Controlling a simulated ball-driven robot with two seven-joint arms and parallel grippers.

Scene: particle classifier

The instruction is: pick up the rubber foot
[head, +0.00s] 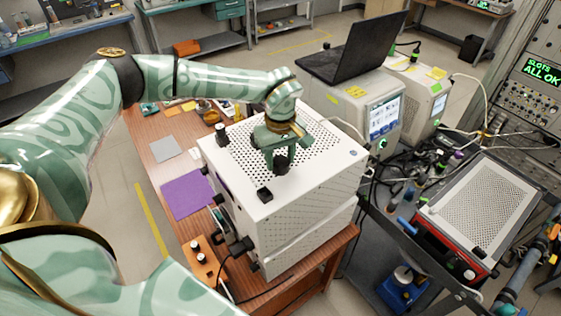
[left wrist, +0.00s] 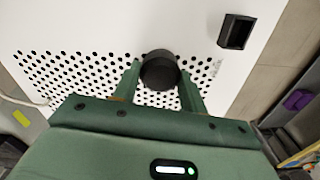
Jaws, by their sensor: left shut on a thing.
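The rubber foot (left wrist: 159,68) is a short, round black piece, seen between the fingers in the left wrist view. In the head view it is a dark shape (head: 281,166) under the fingers, over the perforated top of a white instrument box (head: 330,180). My left gripper (head: 277,150) points down over the box top and is shut on the foot; its green fingers (left wrist: 160,82) press on both sides. I cannot tell whether the foot touches the box top or hangs just above it. My right gripper is not in view.
A small black block (head: 265,194) lies on the box top near its front edge, and another dark piece (head: 222,134) is at the left edge. A grey instrument with a laptop (head: 352,50) stands behind. A purple mat (head: 187,195) lies on the wooden table left of the box.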

